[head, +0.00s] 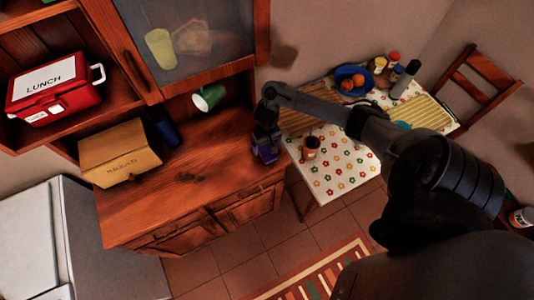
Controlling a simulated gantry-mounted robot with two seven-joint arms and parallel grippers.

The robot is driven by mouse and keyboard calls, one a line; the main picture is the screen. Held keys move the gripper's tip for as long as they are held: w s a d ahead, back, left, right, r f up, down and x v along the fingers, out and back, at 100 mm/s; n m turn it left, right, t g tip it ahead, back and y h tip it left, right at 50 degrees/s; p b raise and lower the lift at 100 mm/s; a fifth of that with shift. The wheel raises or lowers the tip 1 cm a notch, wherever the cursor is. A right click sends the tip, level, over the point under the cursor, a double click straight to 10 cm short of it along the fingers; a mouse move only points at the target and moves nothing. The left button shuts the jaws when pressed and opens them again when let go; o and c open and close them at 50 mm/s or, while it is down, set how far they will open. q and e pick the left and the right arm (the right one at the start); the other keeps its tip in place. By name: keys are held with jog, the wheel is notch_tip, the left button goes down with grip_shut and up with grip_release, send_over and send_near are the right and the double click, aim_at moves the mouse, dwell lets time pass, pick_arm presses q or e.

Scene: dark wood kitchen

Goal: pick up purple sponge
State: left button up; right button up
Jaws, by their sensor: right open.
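The purple sponge (267,156) shows as a small purple patch at the right end of the wooden counter. My right gripper (264,148) is directly above it, pointing down, with its jaws open. The gripper hides part of the sponge, and I cannot tell whether the fingers touch it. My right arm reaches in from the right, over the table. My left gripper is not in view.
A flowered table (340,165) with a brown mug (311,146) stands to the right.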

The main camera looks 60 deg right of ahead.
aim_at(268, 152)
jog(key=f, duration=0.3)
jog(key=f+b, duration=0.1)
jog(key=shift+s+f, duration=0.2)
jog(key=shift+s, duration=0.05)
jog(key=shift+f, duration=0.5)
jog(key=shift+d, duration=0.1)
jog(key=shift+c, duration=0.2)
jog(key=c, duration=1)
jog(key=shift+r, duration=0.2)
